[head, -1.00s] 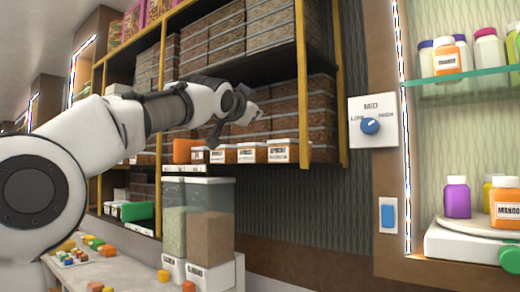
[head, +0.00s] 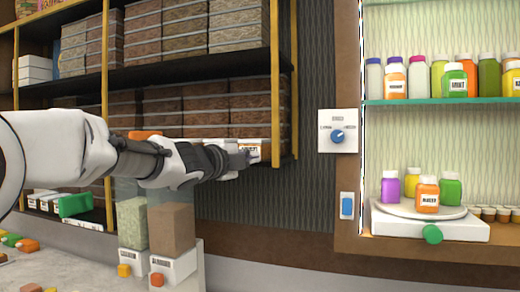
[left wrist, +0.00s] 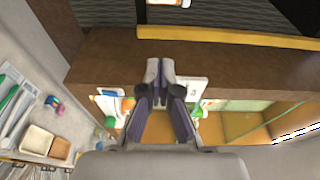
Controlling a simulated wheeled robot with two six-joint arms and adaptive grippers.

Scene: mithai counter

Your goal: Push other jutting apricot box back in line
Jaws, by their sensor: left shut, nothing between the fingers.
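My left gripper (head: 254,157) is shut and empty in the head view, at the front edge of the middle shelf near its right end. An apricot box with a white label (head: 248,147) shows just behind the fingertips; whether they touch cannot be told. My gripper and arm hide most of the neighbouring boxes in the row, so how far any box juts is unclear. An orange box (head: 145,135) shows above my arm further left. In the left wrist view the closed fingers (left wrist: 160,70) point at a brown surface (left wrist: 220,62).
Stacked brown boxes (head: 205,110) fill the shelf behind. A yellow shelf post (head: 275,80) stands close to my fingertips. Clear dispensers (head: 170,228) stand below my arm. A dial panel (head: 338,132) and a lit niche with jars (head: 427,193) are to the right.

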